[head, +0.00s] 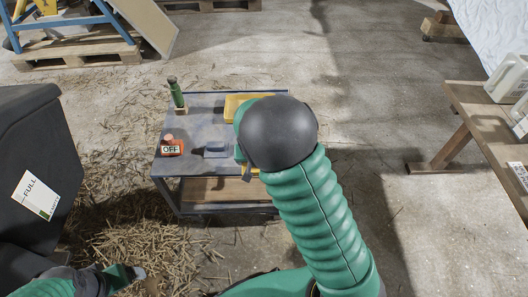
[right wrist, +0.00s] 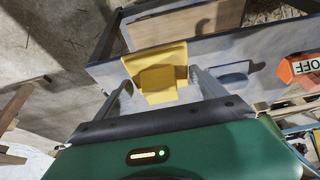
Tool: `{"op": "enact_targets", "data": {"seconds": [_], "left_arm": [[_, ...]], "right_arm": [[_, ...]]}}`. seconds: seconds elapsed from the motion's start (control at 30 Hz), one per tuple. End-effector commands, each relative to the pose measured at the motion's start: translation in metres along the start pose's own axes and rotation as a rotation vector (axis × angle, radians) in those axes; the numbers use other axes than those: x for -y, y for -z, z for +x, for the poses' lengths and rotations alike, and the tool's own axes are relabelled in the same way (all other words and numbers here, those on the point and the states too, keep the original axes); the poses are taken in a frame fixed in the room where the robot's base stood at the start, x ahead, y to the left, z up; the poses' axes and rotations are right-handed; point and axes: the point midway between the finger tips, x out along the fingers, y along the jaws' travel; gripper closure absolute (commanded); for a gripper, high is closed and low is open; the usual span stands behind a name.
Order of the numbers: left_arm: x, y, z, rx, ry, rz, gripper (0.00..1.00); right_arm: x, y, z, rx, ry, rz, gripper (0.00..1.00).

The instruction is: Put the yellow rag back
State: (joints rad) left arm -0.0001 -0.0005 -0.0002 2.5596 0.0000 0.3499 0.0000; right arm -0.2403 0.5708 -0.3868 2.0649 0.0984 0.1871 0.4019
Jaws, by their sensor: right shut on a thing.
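The yellow rag (right wrist: 158,72) is between the two fingers of my right gripper (right wrist: 160,90) in the right wrist view. It is folded over and lies at the edge of the cart (right wrist: 110,72); whether it rests on that edge I cannot tell. My right gripper is shut on it. In the head view the right arm hides that gripper and most of the rag; a small strip of yellow (head: 250,170) shows at the cart's front edge. My left gripper (head: 138,273) is low at the left, its jaws too unclear to read.
A black bin (head: 35,150) stands left, a wooden bench (head: 480,115) right. Straw litters the floor.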

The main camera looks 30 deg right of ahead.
Motion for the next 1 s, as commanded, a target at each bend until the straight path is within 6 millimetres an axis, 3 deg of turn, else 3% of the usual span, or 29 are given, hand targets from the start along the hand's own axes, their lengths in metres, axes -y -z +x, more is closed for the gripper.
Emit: {"op": "enact_targets", "data": {"seconds": [0.03,0.2,0.43,0.67,0.97,1.0], "left_arm": [[0.0,-0.003,0.013,0.001,0.0,0.0,0.15],[0.0,-0.007,0.029,0.001,0.0,0.0,0.15],[0.0,-0.009,0.037,0.001,0.0,0.001,0.15],[0.0,-0.015,0.063,0.001,0.0,0.0,0.15],[0.0,-0.014,0.059,0.001,0.0,0.0,0.15],[0.0,-0.014,0.059,0.001,0.0,0.0,0.15]], "right_arm": [[-0.007,0.013,0.015,-0.002,-0.001,0.009,0.6],[-0.023,0.059,0.04,0.0,0.003,0.008,0.6],[-0.031,0.089,0.051,0.001,0.003,0.003,0.6],[-0.031,0.079,0.086,0.003,0.001,0.0,0.6],[-0.032,0.079,0.086,0.003,0.002,0.001,0.6],[-0.032,0.079,0.086,0.003,0.002,0.002,0.15]]}}
